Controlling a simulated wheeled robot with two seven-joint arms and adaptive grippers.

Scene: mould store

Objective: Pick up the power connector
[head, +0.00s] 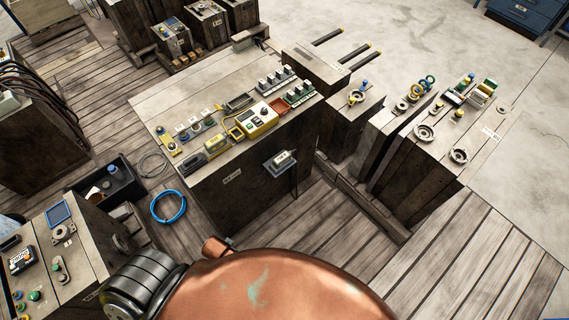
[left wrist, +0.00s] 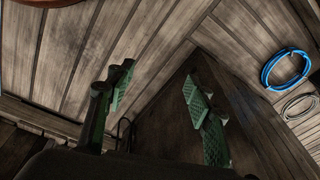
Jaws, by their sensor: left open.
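I cannot tell for sure which piece is the power connector. Another small pale connector-like piece (head: 283,157) sits on a small bracket shelf on the cabinet's front side. In the left wrist view my left gripper (left wrist: 160,94) is open, its green fingers wide apart with nothing between them. It is over the plank floor and a dark wooden side, and neither piece shows there. My right gripper is in neither view.
The middle cabinet (head: 160,102) is crowded with a yellow device (head: 257,120), switches and terminal blocks. A blue cable coil (head: 168,207) lies on the floor, also in the left wrist view (left wrist: 285,68). A black bin (head: 125,186) stands left. Plank floor is clear at front right.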

